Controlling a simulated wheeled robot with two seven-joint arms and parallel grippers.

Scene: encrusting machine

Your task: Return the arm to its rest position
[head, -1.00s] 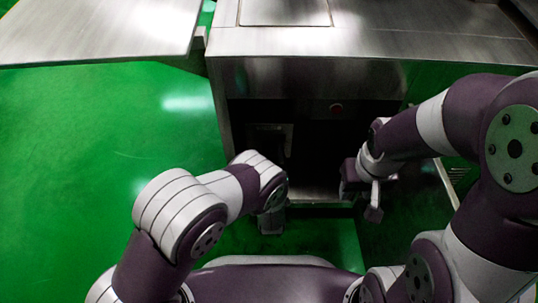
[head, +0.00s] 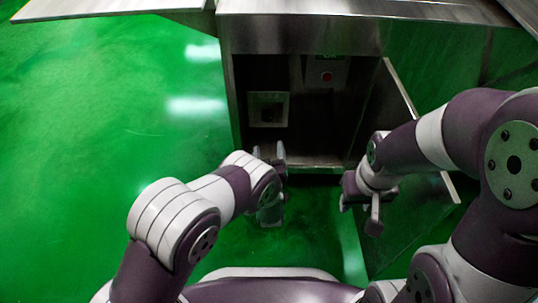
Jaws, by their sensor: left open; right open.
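My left arm comes in from the lower left. Its gripper (head: 269,152) is open and empty, with its two fingers pointing up in the picture, in front of the lower left of the machine's opening. My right arm comes in from the right. Its gripper (head: 358,217) is open and empty, over the green floor to the right of the middle, in front of the open door.
The green floor (head: 90,130) at the left is clear.

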